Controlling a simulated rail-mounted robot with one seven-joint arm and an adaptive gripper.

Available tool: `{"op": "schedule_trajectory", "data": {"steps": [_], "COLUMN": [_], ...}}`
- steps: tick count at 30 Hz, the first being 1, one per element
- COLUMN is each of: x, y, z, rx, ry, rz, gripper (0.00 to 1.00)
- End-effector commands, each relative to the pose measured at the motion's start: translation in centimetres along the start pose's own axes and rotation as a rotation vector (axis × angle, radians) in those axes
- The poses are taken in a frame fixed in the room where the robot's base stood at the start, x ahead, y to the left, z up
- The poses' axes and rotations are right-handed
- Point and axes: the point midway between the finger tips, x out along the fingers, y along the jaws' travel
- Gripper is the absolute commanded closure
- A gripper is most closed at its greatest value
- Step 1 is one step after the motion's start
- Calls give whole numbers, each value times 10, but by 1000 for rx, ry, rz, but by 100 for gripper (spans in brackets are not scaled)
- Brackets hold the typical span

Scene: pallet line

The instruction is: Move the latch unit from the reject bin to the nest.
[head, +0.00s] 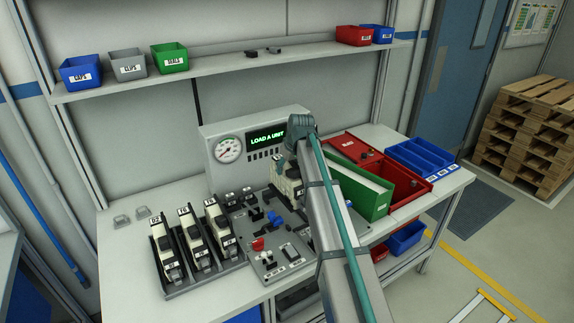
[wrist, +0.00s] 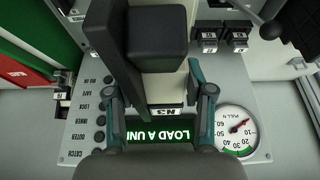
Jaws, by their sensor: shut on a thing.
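The latch unit (head: 287,188), a cream and black block, is held in my gripper above the grey fixture plate in the head view. In the wrist view the unit (wrist: 163,85) stands between both fingers of my gripper (wrist: 160,98), with a black block on it and a label that seems to read N3. The fixture plate (head: 262,262) has blue parts, a red knob and black switches; I cannot make out the nest on it, and my arm covers its right side. A red bin (head: 405,190), possibly the reject bin, stands right of the fixture, partly behind a green bin.
The green bin (head: 373,200) stands close to the right of my arm. A blue tray (head: 425,158) lies farther right. A black rack (head: 203,275) holds similar units at left. The gauge panel (head: 228,150) stands behind the fixture; its display reads LOAD A UNIT.

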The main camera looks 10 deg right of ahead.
Motion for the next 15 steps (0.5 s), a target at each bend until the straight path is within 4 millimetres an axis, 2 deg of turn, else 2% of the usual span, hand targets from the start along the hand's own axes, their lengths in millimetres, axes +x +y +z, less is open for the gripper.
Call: {"op": "schedule_trajectory", "data": {"steps": [15], "x": [40], "y": [0], "z": [17], "rx": [0], "ry": [1], "rz": [0], "gripper": [100]}}
